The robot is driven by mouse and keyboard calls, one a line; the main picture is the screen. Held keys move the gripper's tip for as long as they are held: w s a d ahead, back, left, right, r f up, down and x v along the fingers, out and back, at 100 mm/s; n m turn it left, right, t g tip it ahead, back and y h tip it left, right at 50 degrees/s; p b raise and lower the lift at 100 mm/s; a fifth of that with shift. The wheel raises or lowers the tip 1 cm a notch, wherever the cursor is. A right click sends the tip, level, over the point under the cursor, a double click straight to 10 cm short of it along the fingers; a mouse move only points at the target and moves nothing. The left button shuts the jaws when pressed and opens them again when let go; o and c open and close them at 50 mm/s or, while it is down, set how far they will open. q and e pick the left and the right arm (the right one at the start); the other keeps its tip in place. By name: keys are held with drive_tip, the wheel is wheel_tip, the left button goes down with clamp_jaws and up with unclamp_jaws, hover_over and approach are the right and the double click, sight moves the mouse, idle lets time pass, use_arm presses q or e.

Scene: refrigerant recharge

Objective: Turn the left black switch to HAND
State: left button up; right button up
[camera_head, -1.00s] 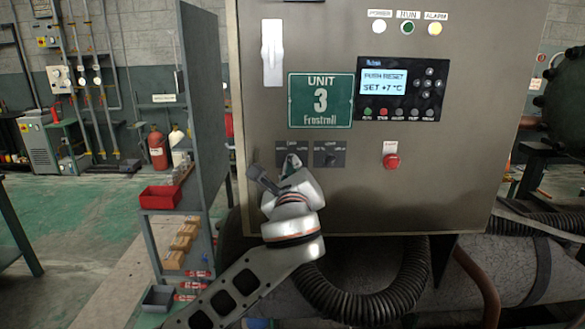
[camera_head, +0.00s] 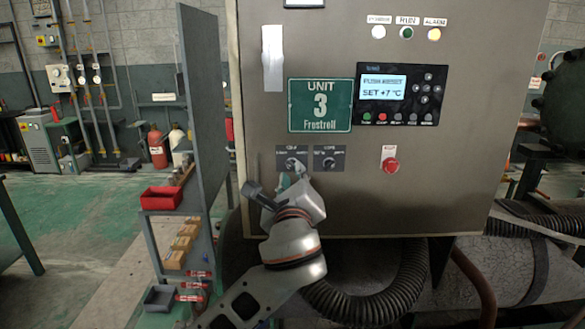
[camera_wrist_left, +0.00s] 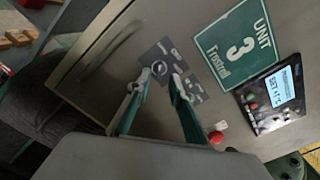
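The left black switch (camera_head: 293,164) is a round knob on a dark plate, low on the grey cabinet front. The right black switch (camera_head: 330,163) sits beside it on its own plate. The left switch also shows in the left wrist view (camera_wrist_left: 160,69), in line with the gap between my fingertips. My left gripper (camera_head: 290,181) is just below and in front of the left switch. In the wrist view its green-grey fingers (camera_wrist_left: 161,79) are apart with nothing held; contact with the knob cannot be told. The switch lettering is too small to read. My right gripper is out of view.
A red button (camera_head: 390,165) is to the right of the switches. Above are the Unit 3 sign (camera_head: 320,105) and a control panel (camera_head: 401,94) with a lit display. A shelf with a red bin (camera_head: 161,198) stands left. A black hose (camera_head: 375,300) hangs below the cabinet.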

use_arm(q)
drive_tip(key=s, duration=0.6)
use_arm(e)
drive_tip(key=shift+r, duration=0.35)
use_arm(q)
drive_tip(key=s+a+f+n+g+h, duration=0.1)
drive_tip(key=s+a+f+n+g, duration=0.2)
drive_tip(key=f, duration=0.8)
drive_tip(key=s+a+f+n+g+h, duration=0.15)
drive_tip(key=f+n, duration=0.25)
drive_tip(key=f, duration=0.7)
drive_tip(key=s+a+f+n+g, duration=0.1)
drive_tip(key=a+f+n, duration=0.25)
drive_tip(key=f, duration=0.85)
drive_tip(key=s+a+f+n+g, duration=0.1)
drive_tip(key=s+a+f+n, duration=0.5)
drive_tip(key=s+f, duration=0.3)
drive_tip(key=s+a+f+n+g, duration=0.1)
drive_tip(key=s+a+f+n, duration=0.6)
drive_tip(key=s, duration=0.5)
wheel_tip(320, 180, down, 2)
drive_tip(key=shift+a+f, duration=0.2)
drive_tip(key=shift+a, duration=0.55)
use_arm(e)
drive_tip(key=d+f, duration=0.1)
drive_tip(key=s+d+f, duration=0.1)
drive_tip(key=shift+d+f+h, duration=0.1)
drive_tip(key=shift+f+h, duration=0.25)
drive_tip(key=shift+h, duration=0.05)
